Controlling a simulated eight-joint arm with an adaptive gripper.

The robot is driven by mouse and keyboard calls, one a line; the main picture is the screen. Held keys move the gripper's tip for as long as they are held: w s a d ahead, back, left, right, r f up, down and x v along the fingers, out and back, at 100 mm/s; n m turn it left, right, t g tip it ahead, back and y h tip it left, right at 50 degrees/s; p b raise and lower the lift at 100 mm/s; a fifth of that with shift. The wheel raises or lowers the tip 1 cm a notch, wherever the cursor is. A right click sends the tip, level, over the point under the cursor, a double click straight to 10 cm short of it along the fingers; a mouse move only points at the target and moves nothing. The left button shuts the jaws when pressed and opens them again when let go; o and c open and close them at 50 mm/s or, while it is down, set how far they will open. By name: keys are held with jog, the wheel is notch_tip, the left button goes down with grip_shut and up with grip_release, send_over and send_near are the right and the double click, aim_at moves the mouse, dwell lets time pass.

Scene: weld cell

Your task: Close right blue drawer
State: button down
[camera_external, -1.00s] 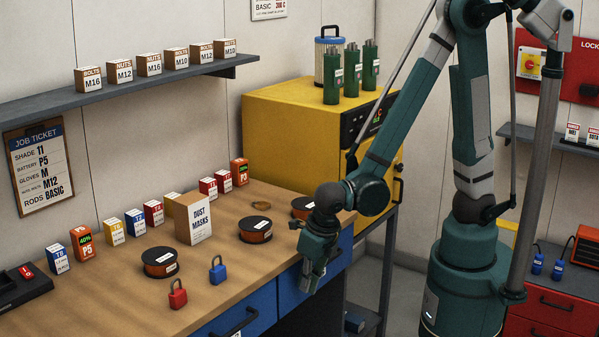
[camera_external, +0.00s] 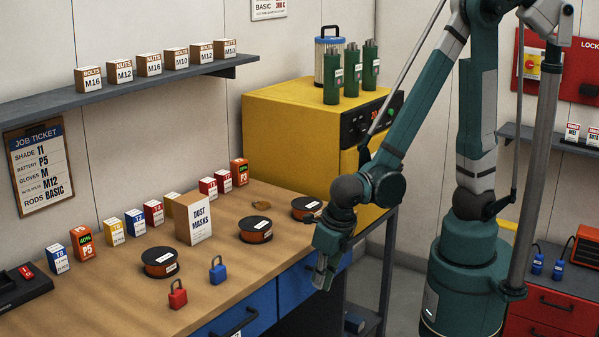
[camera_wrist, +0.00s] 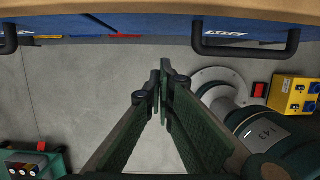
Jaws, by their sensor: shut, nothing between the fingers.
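The right blue drawer (camera_external: 296,284) is under the bench's front edge, partly hidden behind my gripper in the external view. In the wrist view, a blue front (camera_wrist: 180,27) runs along the top under the tan bench edge, with a black bar handle (camera_wrist: 245,50) at right and a white label. Its face looks close to the bench edge, but I cannot tell whether it is fully in. My gripper (camera_external: 322,284) points down in front of the drawer. In the wrist view the fingertips (camera_wrist: 161,78) are together, empty, below and left of the handle, apart from it.
The left blue drawer (camera_external: 236,325) has a black handle. Red and blue padlocks, black spools and boxes stand on the bench (camera_external: 110,285). A yellow cabinet (camera_external: 290,130) stands behind. My base is at right. Open floor (camera_wrist: 60,95) lies below the fingers.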

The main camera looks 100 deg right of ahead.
jog(key=p+v, duration=0.2)
jog(key=v, duration=0.4)
jog(key=shift+r, duration=0.35)
jog(key=shift+r, duration=0.1)
dwell(0.4)
jog(key=s+d+r+m+t, duration=0.1)
jog(key=s+d+r+m, duration=0.1)
jog(key=r+m, duration=0.3)
jog(key=s+d+r+m+t+y, duration=0.1)
jog(key=d+r+m, duration=0.4)
jog(key=m, duration=0.8)
jog(key=s+d+r+m+t+y, duration=0.1)
jog(key=s+d+r+m+t, duration=0.2)
jog(key=r+m, duration=0.3)
jog(key=s+m, duration=0.1)
jog(key=m, duration=0.2)
jog(key=shift+s+d+r, duration=0.2)
jog(key=shift+d+r, duration=0.05)
jog(key=shift+d, duration=0.15)
jog(key=c, duration=3.1)
grip_release()
jog(key=shift+c, duration=0.2)
